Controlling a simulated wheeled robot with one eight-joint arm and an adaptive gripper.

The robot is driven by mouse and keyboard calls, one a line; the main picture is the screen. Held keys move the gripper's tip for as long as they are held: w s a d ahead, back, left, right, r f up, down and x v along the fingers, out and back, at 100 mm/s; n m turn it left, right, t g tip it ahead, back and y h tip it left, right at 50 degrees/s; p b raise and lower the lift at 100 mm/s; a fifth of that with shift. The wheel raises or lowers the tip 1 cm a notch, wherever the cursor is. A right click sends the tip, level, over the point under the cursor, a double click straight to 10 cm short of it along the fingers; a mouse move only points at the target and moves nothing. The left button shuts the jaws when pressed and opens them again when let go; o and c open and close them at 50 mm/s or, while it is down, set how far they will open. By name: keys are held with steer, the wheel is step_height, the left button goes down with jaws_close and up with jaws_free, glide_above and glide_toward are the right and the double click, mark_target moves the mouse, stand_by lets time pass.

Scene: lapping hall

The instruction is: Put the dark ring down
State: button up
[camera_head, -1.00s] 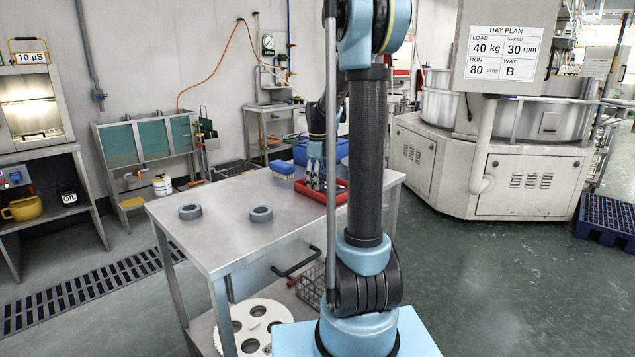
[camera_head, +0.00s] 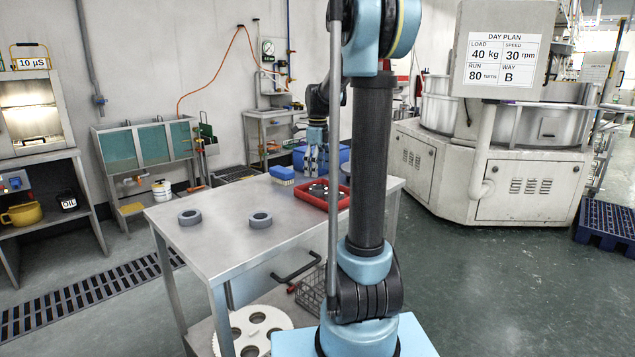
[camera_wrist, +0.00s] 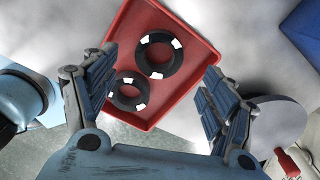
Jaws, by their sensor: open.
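Two dark rings with white marks lie flat in the red tray (camera_wrist: 199,62): an upper ring (camera_wrist: 159,55) and a lower ring (camera_wrist: 128,91) in the wrist view, close beside each other. In the head view the tray (camera_head: 316,203) sits at the far right part of the steel table, and the rings in it show only small and dark. My gripper (camera_wrist: 160,62) is open and empty. Its fingers are spread to either side above the tray. In the head view my gripper (camera_head: 316,170) hangs over the tray's back part. My arm hides the tray's right side.
Two grey rings, one left (camera_head: 190,217) and one right (camera_head: 260,220), lie on the steel table (camera_head: 225,245). A blue bin (camera_head: 300,158) stands behind.

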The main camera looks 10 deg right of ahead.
step_height(320, 180, up, 5)
steer(key=s+f+n+t, duration=0.1)
steer(key=s+f+n, duration=0.2)
steer(key=s+n, duration=0.45)
steer(key=s+f+n, duration=0.2)
steer(key=s+n, duration=0.2)
steer(key=s, duration=0.7)
steer(key=s+f+n+t, duration=0.1)
steer(key=s+f+n, duration=1.2)
steer(key=s, duration=0.3)
steer(key=shift+s+d+f+n, duration=0.15)
steer(key=shift+f+n, duration=0.2)
steer(key=shift+f, duration=0.45)
